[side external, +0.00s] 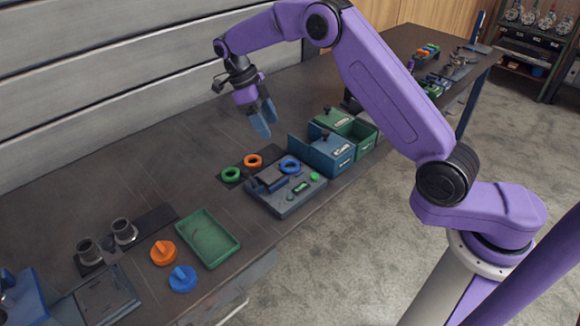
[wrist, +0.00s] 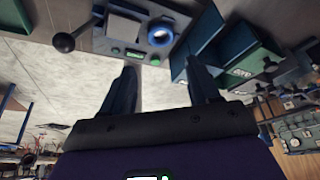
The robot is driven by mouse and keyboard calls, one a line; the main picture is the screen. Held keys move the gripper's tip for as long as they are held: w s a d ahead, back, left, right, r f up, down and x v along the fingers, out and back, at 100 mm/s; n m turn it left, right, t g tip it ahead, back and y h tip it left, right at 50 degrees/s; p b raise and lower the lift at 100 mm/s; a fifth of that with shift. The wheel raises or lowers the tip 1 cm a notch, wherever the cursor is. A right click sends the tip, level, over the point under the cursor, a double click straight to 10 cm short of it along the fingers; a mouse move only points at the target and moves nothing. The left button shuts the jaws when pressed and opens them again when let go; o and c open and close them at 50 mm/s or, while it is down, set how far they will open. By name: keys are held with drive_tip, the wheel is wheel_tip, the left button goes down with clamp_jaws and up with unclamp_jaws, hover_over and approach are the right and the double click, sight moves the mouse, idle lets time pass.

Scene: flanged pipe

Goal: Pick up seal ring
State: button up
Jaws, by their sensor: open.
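Three ring-shaped parts show in the side external view, and I cannot tell which one is the seal ring. A green ring (side external: 224,176) and an orange ring (side external: 247,163) lie side by side on a dark strip on the table. A blue ring (side external: 290,171) sits on the grey fixture plate (side external: 285,207), and it also shows in the wrist view (wrist: 168,24). My gripper (side external: 266,125) is open and empty, pointing down above the table, behind the rings and apart from them. Its two fingers show spread in the wrist view (wrist: 160,68).
Blue bins (side external: 330,153) and a green bin (side external: 361,133) stand right of the plate. A green tray (side external: 207,238), an orange knob (side external: 162,253), a blue knob (side external: 182,279) and two grey flanged pipes (side external: 123,231) are at the left. The table behind the rings is clear.

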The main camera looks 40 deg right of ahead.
sight(289, 164)
drive_tip(key=x, duration=1.2)
drive_tip(key=shift+s+d+f, duration=0.1)
drive_tip(key=shift+f, duration=0.25)
drive_tip(key=c, duration=0.8)
drive_tip(key=shift+o, duration=0.2)
drive_tip(key=shift+r, duration=0.1)
